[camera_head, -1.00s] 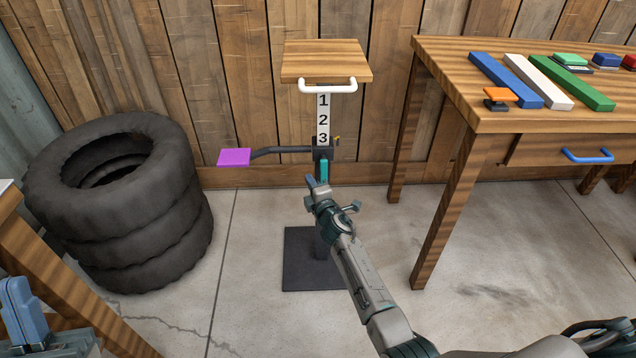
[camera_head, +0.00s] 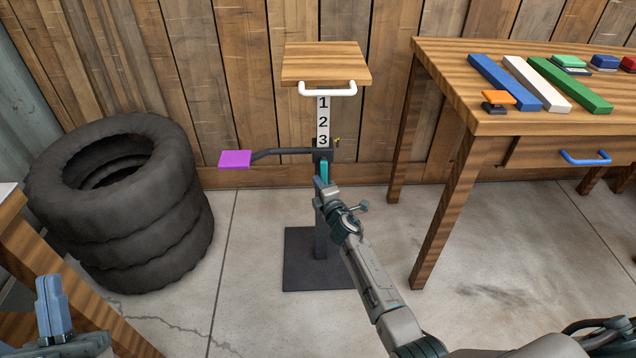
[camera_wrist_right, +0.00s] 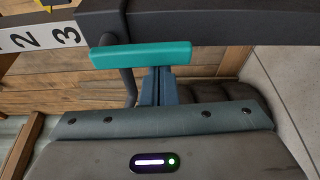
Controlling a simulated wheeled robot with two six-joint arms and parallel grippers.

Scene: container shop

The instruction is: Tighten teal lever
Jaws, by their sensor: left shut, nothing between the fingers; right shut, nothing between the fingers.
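The teal lever (camera_head: 324,172) hangs below the clamp on the post of the stand, under the digit 3. In the right wrist view the teal lever (camera_wrist_right: 130,55) lies across the picture, just ahead of my right gripper (camera_wrist_right: 157,80). The right gripper's shut fingers are at the lever's side and seem to touch it; nothing is between them. In the head view my right gripper (camera_head: 320,183) is right below the lever and hides part of it. My left gripper (camera_head: 50,282) is shut and empty at the lower left, away from the stand.
The stand has a wooden top (camera_head: 325,63), a white handle (camera_head: 327,91) and a black arm with a purple pad (camera_head: 235,159). Stacked tires (camera_head: 140,230) are at the left. A wooden table (camera_head: 450,90) with coloured bars is at the right. Floor around the stand's base is clear.

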